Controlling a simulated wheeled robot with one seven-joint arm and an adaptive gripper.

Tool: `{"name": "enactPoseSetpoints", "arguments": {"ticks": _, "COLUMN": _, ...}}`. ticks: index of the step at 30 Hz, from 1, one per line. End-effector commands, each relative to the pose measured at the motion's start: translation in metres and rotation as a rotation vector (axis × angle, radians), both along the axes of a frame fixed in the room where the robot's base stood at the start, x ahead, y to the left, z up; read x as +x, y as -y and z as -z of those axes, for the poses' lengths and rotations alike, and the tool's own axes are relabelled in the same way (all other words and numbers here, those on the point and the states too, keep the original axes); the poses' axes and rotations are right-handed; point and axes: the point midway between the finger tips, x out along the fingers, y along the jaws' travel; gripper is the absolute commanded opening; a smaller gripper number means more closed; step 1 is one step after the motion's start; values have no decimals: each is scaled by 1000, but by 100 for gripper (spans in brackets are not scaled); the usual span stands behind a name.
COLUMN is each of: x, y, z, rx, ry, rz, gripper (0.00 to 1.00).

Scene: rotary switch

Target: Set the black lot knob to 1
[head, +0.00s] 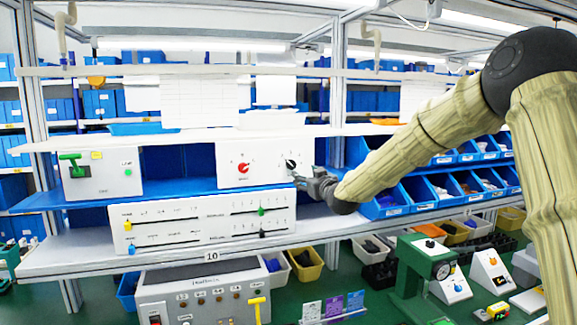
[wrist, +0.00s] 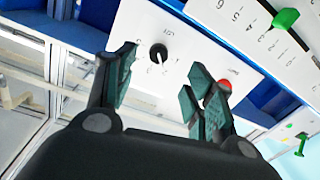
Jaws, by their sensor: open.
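The black lot knob (head: 290,165) is on the right part of a white panel (head: 267,176) on the upper shelf. In the wrist view the black knob (wrist: 158,52) shows beyond the gap between my fingertips, with small marks around it that are too small to read. Its setting cannot be told. My gripper (head: 310,181) is just right of and below the knob in the head view. In the wrist view my gripper (wrist: 160,82) is open and empty, its fingers apart from the knob.
A red knob (head: 243,168) is on the same panel to the left; in the wrist view it (wrist: 224,86) is partly behind the right finger. A white slider panel (head: 200,220) stands below. A white box with a green handle (head: 73,160) is farther left. Blue bins (head: 420,193) stand right.

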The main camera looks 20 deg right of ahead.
Motion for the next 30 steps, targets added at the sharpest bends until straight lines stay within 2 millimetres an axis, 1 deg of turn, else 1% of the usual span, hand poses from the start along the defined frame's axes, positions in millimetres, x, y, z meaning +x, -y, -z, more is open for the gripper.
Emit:
{"name": "enactPoseSetpoints", "arguments": {"ticks": 3, "x": 0, "y": -2, "z": -4, "rx": 0, "ry": 4, "rz": -2, "gripper": 54}}
{"name": "enactPoseSetpoints", "arguments": {"ticks": 6, "x": 6, "y": -5, "z": -6, "rx": 0, "ry": 5, "rz": -4, "gripper": 54}}
{"name": "enactPoseSetpoints", "arguments": {"ticks": 15, "x": 47, "y": -11, "z": -3, "rx": 0, "ry": 1, "rz": -7, "gripper": 54}}
{"name": "enactPoseSetpoints", "arguments": {"ticks": 24, "x": 81, "y": -11, "z": -3, "rx": 0, "ry": 1, "rz": -3, "gripper": 54}}
{"name": "enactPoseSetpoints", "arguments": {"ticks": 30, "x": 99, "y": -13, "z": -1, "rx": -1, "ry": 0, "rz": -4, "gripper": 54}}
